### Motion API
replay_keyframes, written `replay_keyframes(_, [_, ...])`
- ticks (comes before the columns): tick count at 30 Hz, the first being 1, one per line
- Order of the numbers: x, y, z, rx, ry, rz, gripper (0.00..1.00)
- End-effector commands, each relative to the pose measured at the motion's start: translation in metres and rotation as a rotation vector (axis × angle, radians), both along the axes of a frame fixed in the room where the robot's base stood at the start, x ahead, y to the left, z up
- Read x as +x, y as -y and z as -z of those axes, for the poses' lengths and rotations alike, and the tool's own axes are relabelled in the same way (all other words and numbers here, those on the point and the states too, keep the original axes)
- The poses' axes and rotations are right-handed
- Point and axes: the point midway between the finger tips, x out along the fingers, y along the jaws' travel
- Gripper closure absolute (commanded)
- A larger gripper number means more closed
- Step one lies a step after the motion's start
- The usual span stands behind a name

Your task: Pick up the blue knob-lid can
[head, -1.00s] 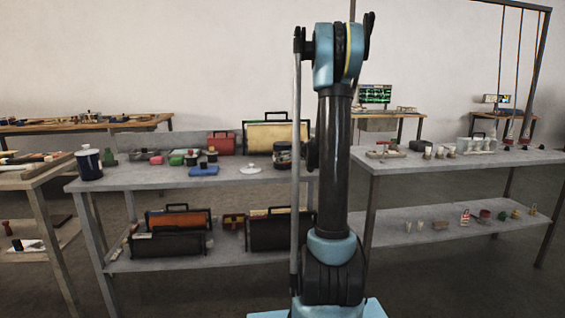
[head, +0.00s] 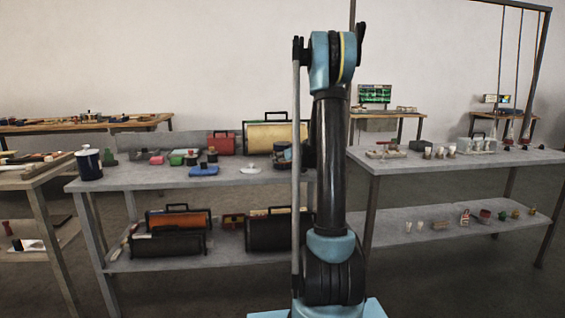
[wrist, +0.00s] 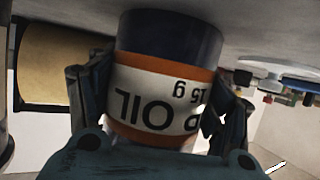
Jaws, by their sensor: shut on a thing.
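A can with a dark blue lower part, an orange band and a white label reading OIL fills the middle of the wrist view (wrist: 160,85), which is upside down. My gripper (wrist: 160,108) has a finger on each side of it and is shut on it. The can's top is hidden behind the gripper, so no knob shows. I cannot tell whether it touches the table. In the head view the can (head: 283,154) shows partly, just left of my arm, which hides the gripper.
The grey table (head: 130,178) holds a white knobbed lid (head: 251,168), a blue box (head: 204,170) and a yellow toolbox (head: 272,137) close by. More toolboxes (head: 180,240) sit on the lower shelf.

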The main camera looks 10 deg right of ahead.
Motion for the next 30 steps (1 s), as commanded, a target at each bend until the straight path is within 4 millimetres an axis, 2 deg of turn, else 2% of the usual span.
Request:
replay_keyframes(14, [0.0,0.0,-0.005,0.0,0.0,0.0,0.67])
replay_keyframes(20, [0.0,0.0,-0.017,0.0,0.0,0.0,0.67])
replay_keyframes(30, [0.0,0.0,-0.048,0.0,0.0,0.0,0.67])
